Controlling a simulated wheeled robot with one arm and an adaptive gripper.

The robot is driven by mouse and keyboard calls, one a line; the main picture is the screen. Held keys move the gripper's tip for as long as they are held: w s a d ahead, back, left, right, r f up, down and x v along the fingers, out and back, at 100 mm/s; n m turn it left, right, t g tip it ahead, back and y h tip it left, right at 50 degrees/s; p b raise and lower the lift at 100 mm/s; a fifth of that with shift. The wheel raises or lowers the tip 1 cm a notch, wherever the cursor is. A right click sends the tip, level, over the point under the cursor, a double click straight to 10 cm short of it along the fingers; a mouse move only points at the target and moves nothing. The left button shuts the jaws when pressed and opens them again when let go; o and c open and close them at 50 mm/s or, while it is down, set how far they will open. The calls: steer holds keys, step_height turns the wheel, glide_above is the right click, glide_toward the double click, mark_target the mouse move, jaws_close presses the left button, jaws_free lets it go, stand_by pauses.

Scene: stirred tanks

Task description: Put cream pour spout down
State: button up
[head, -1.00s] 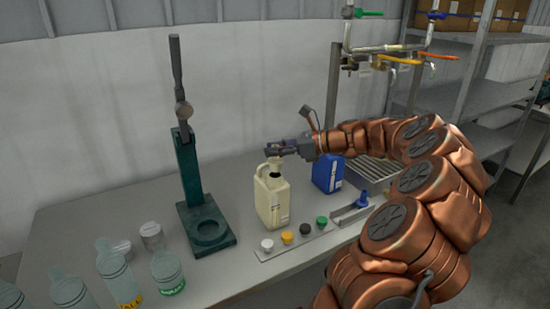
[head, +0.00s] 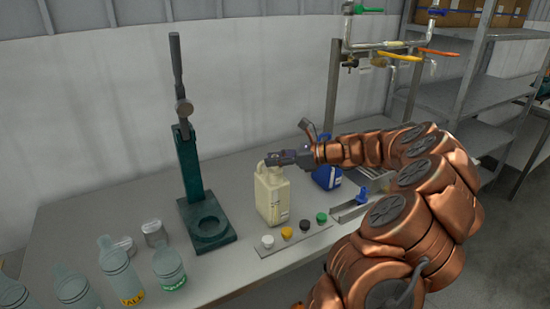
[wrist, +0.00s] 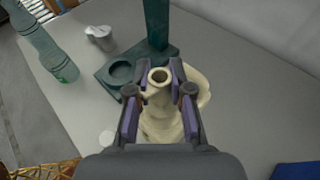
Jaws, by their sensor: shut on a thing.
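The cream pour spout (wrist: 158,76) is between the two fingers of my gripper (wrist: 161,70), its round opening facing the wrist camera. My gripper is shut on it. In the head view, my gripper (head: 271,160) is at the top of the cream jug (head: 272,198), which stands upright on the bench. The jug's body also shows below the fingers in the wrist view (wrist: 203,92). The fingers hide the jug's neck, so I cannot tell whether the spout touches it.
A green press stand (head: 208,232) is left of the jug. A strip with white, yellow, black and green caps (head: 287,234) lies in front. A blue jug (head: 327,178) and a blue spout in a tray (head: 362,198) are right. Several bottles (head: 118,270) stand front left.

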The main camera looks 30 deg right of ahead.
steer(key=o, duration=0.8)
steer(key=shift+s+d+r, duration=0.15)
steer(key=shift+r, duration=0.25)
steer(key=b+v, duration=0.2)
steer(key=v, duration=0.9)
steer(key=shift+s+d+r, duration=0.15)
steer(key=shift+s, duration=0.1)
steer(key=s+a+f+n+g, duration=0.1)
steer(key=s+a+n+g, duration=0.2)
steer(key=a, duration=0.7)
steer(key=a+n+g, duration=0.3)
steer(key=a+n, duration=0.3)
steer(key=a, duration=0.3)
steer(key=s+a+f+n+g, duration=0.1)
steer(key=s+a+n+g, duration=0.2)
steer(key=a, duration=0.7)
steer(key=s+a+f+n+g+h, duration=0.2)
steer(key=s+a+f+n+h, duration=0.15)
steer(key=s+n, duration=0.35)
steer(key=s+a+f+n+g+h, duration=0.25)
steer(key=s+f+n, duration=0.25)
steer(key=s, duration=0.5)
steer(key=s+d+f+n+h, duration=0.1)
steer(key=s, duration=0.1)
steer(key=s+d+n+h, duration=0.1)
steer(key=s, duration=0.1)
steer(key=s+d+f+n+h, duration=0.1)
steer(key=s+n, duration=0.1)
steer(key=shift+d+f+t, duration=0.25)
steer(key=shift+f, duration=0.05)
